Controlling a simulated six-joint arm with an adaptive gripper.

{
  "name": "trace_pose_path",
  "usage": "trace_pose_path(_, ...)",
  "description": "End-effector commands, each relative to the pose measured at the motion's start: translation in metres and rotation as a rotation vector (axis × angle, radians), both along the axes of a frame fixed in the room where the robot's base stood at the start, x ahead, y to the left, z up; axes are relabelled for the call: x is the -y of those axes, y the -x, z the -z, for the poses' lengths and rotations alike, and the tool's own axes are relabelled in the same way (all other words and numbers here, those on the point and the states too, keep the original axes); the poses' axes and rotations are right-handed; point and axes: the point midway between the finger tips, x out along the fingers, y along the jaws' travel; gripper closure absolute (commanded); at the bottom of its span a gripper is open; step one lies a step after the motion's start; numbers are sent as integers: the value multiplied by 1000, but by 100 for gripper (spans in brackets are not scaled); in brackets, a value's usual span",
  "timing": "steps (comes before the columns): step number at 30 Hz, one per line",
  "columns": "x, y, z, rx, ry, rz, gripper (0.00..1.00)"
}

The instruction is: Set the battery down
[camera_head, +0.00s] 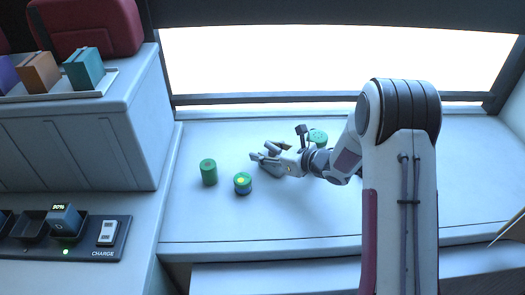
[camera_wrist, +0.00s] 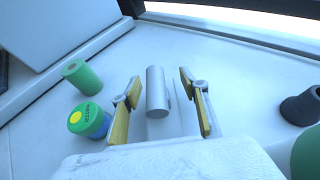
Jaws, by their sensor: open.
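My gripper (camera_head: 268,153) is low over the white counter, reaching left. In the wrist view, my gripper (camera_wrist: 160,92) has its two yellow-padded fingers spread apart. A plain grey cylinder (camera_wrist: 156,93), which may be the battery, is between the fingers, with a gap on each side. Whether it stands or lies is hard to tell. In the head view the gripper largely hides it. A dark blue block (camera_head: 65,220) with a "90%" display sits in the charger (camera_head: 90,252) at the left.
A green cylinder (camera_head: 208,172) and a green-and-blue one with a yellow spot (camera_head: 243,183) stand left of my gripper. Another green-topped thing (camera_head: 317,136) is behind the wrist. A dark cup-like object (camera_wrist: 302,106) is at the wrist view's right. The front counter (camera_head: 215,225) is clear.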

Motion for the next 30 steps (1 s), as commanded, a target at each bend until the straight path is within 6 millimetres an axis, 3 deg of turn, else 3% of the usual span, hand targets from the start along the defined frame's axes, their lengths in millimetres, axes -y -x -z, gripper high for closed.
trace_pose_path(18,58,57,-35,2,0,3,56)
trace_pose_path(30,69,69,-41,0,-1,-1,56)
